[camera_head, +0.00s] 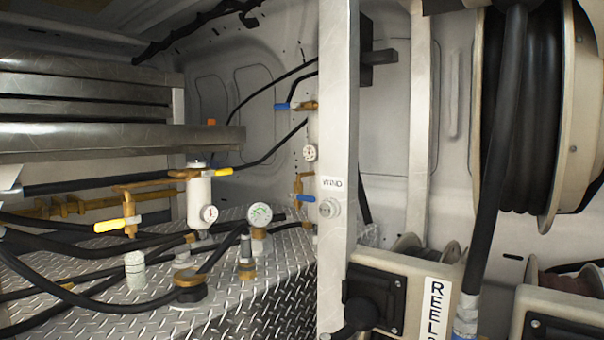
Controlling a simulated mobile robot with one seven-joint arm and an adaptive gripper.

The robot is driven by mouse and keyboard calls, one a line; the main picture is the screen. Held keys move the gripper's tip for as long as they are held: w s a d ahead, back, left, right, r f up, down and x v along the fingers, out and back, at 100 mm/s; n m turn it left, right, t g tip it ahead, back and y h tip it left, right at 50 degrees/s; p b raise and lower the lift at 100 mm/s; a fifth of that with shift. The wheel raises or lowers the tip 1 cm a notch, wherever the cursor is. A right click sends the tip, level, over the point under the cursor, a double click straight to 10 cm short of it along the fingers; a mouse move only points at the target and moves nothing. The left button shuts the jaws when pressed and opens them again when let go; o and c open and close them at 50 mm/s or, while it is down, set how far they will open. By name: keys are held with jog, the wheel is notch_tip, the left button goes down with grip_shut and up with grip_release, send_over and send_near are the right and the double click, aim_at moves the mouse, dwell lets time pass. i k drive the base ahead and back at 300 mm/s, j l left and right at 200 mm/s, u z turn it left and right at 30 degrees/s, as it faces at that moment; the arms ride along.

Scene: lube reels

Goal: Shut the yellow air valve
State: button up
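The yellow air valve has a bright yellow lever handle (117,225) on a brass body (128,200) at the left of the head view. The handle lies roughly level, pointing left and right in the picture. The brass body stands upright above the diamond-plate surface and joins brass pipework. Whether the handle lies along or across the pipe is hard to tell. My gripper is not in view, and nothing touches the handle.
A white filter unit (199,205) and a pressure gauge (260,215) stand right of the valve. Black hoses (100,245) cross the diamond-plate surface (262,315). A metal post (337,110) rises mid-view; hose reels (570,110) stand right. Blue-handled valves (281,106) are behind.

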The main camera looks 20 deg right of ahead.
aim_at(220, 172)
jog(key=z, duration=0.2)
jog(key=i+z, duration=0.55)
jog(key=z, duration=0.15)
jog(key=i+j+z, duration=0.15)
jog(key=z, duration=0.15)
jog(key=i, duration=0.1)
